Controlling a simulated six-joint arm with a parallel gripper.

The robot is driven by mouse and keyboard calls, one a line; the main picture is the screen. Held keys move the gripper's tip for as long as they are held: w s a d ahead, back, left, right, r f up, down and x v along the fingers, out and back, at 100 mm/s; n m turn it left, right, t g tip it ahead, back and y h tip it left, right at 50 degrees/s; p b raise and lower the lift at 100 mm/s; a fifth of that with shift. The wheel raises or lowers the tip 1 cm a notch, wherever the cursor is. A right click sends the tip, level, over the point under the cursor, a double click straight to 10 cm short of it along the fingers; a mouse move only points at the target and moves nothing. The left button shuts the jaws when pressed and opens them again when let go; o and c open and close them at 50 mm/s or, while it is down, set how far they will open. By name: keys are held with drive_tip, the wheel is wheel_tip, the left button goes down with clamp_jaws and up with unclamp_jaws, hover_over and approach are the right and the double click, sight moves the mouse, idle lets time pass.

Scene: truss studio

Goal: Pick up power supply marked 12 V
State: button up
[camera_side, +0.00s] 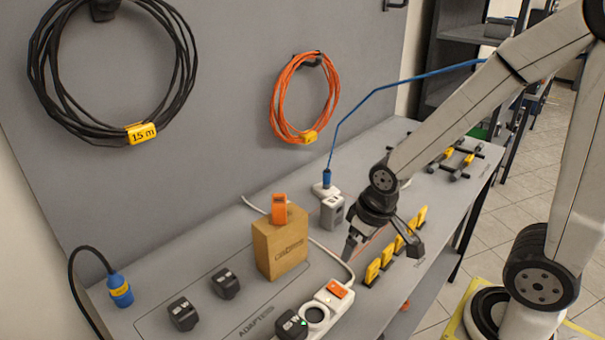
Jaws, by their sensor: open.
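Two black power adapters stand on the grey bench at the lower left, one nearer (183,313) and one farther back (225,283). A third black adapter (291,324) sits at the near end of the white power strip (328,300). A pale grey block-shaped unit (332,212) stands farther back, just left of my gripper. Markings on all of these are too small to read, so I cannot tell which is 12 V. My gripper (383,247) is open and empty, pointing down above the bench, right of the cardboard box and apart from the black adapters.
The cardboard box (279,243) with an orange item (279,209) on top stands between my gripper and the two left adapters. Yellow upright pieces (387,256) line the bench's front edge. A blue cable (375,92) arches behind my arm. A blue connector (120,290) is far left.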

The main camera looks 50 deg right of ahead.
drive_tip(key=t, duration=1)
hover_over(340, 204)
drive_tip(key=s, duration=0.2)
drive_tip(key=shift+s+f, duration=0.1)
drive_tip(key=shift+f, duration=0.55)
drive_tip(key=shift+f, duration=0.1)
drive_tip(key=shift+f, duration=3)
drive_tip(key=shift+f, duration=0.1)
